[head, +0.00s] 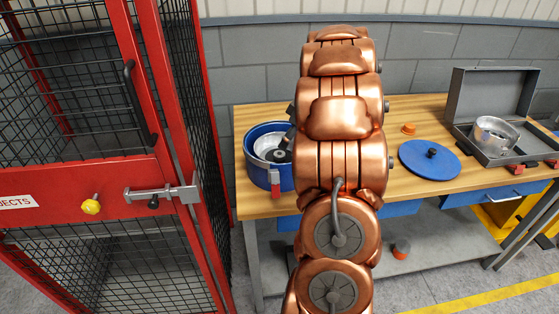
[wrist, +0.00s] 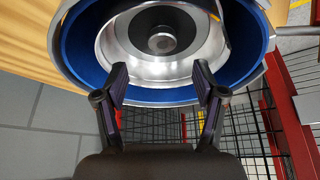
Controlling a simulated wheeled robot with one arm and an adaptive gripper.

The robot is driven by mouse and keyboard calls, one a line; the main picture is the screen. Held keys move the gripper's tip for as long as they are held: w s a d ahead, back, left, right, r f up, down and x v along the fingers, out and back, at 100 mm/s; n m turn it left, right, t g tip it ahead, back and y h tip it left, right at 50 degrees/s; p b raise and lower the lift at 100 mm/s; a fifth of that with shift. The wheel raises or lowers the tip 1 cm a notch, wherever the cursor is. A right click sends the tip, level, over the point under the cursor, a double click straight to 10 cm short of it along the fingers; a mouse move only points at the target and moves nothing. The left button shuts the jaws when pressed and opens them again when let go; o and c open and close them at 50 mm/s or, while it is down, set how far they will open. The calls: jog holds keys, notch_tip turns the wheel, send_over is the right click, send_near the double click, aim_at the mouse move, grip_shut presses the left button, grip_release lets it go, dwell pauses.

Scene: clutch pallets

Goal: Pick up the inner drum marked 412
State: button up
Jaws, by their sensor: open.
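A round blue tub (head: 253,170) stands at the left end of the wooden workbench, with a silver metal drum (head: 266,145) inside it. In the wrist view the blue tub (wrist: 82,68) surrounds the silver drum (wrist: 122,62), which has a dark round hub at its centre. My gripper (wrist: 160,80) is open, its two fingertips apart over the near side of the tub and drum. I cannot tell whether they touch it. Another silver drum (head: 487,140) sits in an open grey case at the right. No marking 412 is readable on either drum. My copper arm hides part of the tub.
A blue disc lid (head: 430,165) with a dark knob and a small orange piece (head: 408,128) lie on the workbench (head: 400,190). The open grey case (head: 490,90) stands at the right. A red mesh cage (head: 150,165) stands close on the left.

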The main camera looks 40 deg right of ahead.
aim_at(280, 154)
jog(key=shift+s+p+x, duration=0.2)
jog(key=shift+p+x, duration=1.25)
jog(key=shift+x, duration=1.8)
jog(key=shift+f, duration=0.1)
jog(key=shift+c, duration=0.3)
jog(key=shift+a, duration=0.1)
grip_shut()
